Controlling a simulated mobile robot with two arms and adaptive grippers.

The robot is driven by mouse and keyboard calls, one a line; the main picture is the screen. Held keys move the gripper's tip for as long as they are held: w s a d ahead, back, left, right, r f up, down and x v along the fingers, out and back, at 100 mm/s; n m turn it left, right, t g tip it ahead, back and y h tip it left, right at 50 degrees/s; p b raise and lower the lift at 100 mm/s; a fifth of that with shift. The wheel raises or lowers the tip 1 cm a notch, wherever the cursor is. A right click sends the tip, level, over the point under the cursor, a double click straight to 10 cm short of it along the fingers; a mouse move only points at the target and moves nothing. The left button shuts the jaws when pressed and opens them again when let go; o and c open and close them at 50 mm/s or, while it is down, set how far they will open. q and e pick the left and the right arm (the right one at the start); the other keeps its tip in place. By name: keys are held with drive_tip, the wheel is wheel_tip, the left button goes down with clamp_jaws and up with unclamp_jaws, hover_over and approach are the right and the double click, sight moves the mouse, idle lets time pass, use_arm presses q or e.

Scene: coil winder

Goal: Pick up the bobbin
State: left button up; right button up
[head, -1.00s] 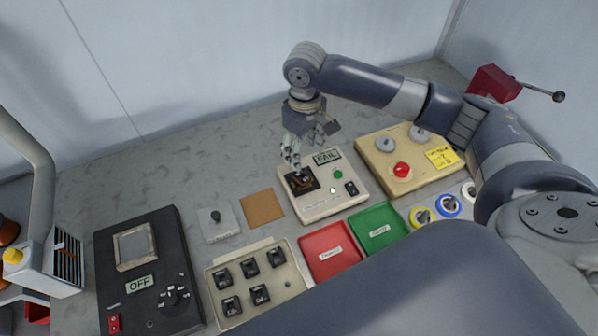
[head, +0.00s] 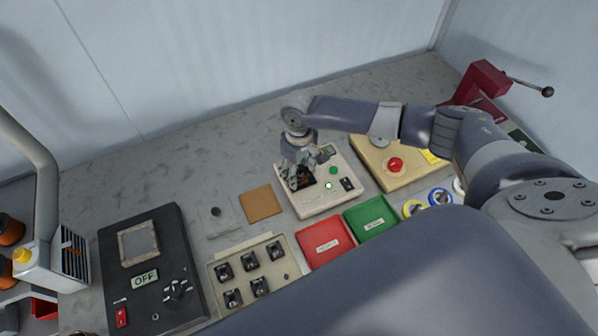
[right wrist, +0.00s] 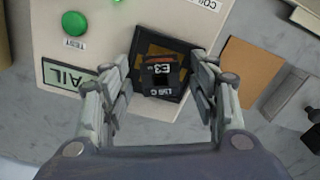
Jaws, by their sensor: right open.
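The bobbin (right wrist: 161,76) is a small dark block with white lettering and a copper-brown band. It sits in the black square recess (right wrist: 178,90) of the cream tester (head: 322,205). My right gripper (head: 298,182) is down over the recess and hides most of the bobbin in the head view. In the right wrist view the right gripper (right wrist: 163,70) is open, with one finger on each side of the bobbin and visible gaps between. My left gripper is not in view.
The tester has a green button (right wrist: 75,23) and a display (right wrist: 65,80) showing "AIL". A red tray (head: 325,242) and a green tray (head: 371,216) lie in front. A tray of several dark bobbins (head: 222,291), a brown pad (head: 261,204) and a black control box (head: 170,222) are left.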

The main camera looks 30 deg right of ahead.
drive_tip(key=c, duration=1.2)
drive_tip(key=shift+r, duration=0.4)
wheel_tip(320, 180, up, 2)
drive_tip(key=shift+w+r+b, duration=0.1)
drive_tip(key=shift+r+b, duration=0.1)
drive_tip(key=shift+b, duration=0.65)
drive_tip(key=s+a+b, duration=0.1)
drive_tip(key=s+a, duration=0.1)
drive_tip(key=s, duration=0.2)
drive_tip(key=s+a+r+b, duration=0.1)
drive_tip(key=s+a, duration=0.2)
drive_tip(key=s, duration=0.2)
drive_tip(key=s+a+r+b, duration=0.1)
drive_tip(key=s+a, duration=0.2)
drive_tip(key=s, duration=0.2)
drive_tip(key=shift+a, duration=0.2)
drive_tip(key=shift+w, duration=0.1)
